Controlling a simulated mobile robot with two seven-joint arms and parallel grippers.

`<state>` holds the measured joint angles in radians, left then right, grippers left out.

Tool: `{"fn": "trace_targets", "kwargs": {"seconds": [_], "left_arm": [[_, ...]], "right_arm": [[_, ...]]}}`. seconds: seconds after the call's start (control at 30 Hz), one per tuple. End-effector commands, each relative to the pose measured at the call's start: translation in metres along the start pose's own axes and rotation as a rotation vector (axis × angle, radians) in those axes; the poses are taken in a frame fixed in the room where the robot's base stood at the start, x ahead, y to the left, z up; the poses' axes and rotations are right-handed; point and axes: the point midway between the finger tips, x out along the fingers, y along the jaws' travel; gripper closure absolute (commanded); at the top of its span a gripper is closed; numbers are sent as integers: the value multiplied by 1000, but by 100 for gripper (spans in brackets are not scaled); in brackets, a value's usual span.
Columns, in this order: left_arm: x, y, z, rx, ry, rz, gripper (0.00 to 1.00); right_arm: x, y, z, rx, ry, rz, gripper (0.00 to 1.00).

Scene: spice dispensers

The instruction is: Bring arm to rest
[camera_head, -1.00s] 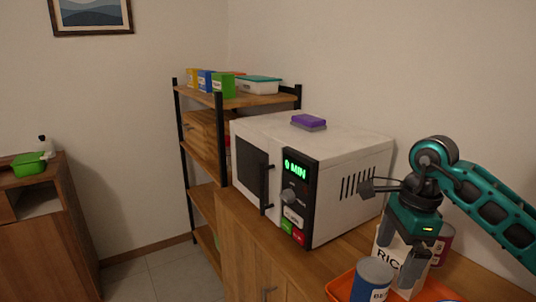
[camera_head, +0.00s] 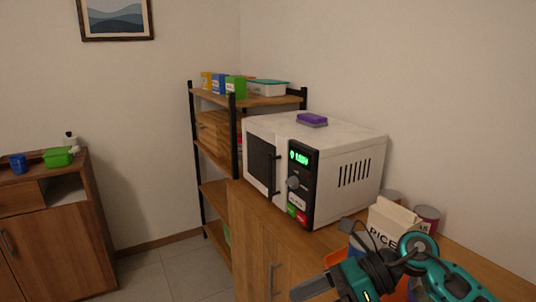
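My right arm comes in from the lower right, its teal and dark links (camera_head: 440,280) crossing in front of the goods on the counter. My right gripper (camera_head: 314,289) is low at the bottom edge, pointing left, in front of the wooden cabinet. One dark finger shows; the rest is cut off by the frame, so its opening cannot be told. No held object shows in the visible part. My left gripper and arm are not in view.
A white microwave (camera_head: 340,150) with a purple sponge (camera_head: 312,119) on top stands on the wooden counter. A rice carton (camera_head: 388,221) and cans (camera_head: 427,214) stand behind my arm. A shelf rack (camera_head: 233,135) and a cabinet (camera_head: 60,225) are further left, with clear floor (camera_head: 180,270) between.

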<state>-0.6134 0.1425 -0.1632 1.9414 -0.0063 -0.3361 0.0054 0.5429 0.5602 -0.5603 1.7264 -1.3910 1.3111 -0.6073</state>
Motion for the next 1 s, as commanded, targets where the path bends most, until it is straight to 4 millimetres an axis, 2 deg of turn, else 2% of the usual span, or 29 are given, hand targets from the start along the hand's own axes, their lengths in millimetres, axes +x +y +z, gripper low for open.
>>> {"fn": "trace_targets", "kwargs": {"seconds": [0.03, 0.07, 0.13, 0.2, 0.27, 0.37, 0.47, 0.53, 0.6, 0.73, 0.77, 0.8, 0.9, 1.0], "left_arm": [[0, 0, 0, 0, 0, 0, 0], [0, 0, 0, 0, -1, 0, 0], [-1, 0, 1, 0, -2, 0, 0], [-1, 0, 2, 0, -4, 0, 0], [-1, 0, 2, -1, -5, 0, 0], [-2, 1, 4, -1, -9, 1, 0], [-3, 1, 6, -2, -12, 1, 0], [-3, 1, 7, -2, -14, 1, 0], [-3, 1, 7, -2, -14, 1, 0], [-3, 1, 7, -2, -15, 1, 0], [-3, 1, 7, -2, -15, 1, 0], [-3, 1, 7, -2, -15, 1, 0], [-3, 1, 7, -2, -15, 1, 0], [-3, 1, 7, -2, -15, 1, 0]], "right_arm": [[15, 11, 7, 114, -157, 56, 0], [19, 16, 14, 187, -252, 83, 0], [22, 20, 27, 375, -471, 143, 0], [17, 18, 33, 586, -682, 196, 0], [8, 9, 31, 784, -856, 234, 0], [-8, -14, 7, 1137, -1132, 282, 0], [-21, -37, -43, 1518, -1390, 312, 0], [-23, -47, -91, 1794, -1559, 320, 0], [-20, -49, -144, 2056, -1706, 315, 0], [-7, -36, -221, 2431, -1895, 292, 0], [-4, -31, -235, -2458, 1896, -281, 0], [0, -25, -250, -2407, 1833, -258, 0], [7, -13, -275, -2319, 1728, -222, 0], [11, -8, -286, -2278, 1683, -208, 0]]}}
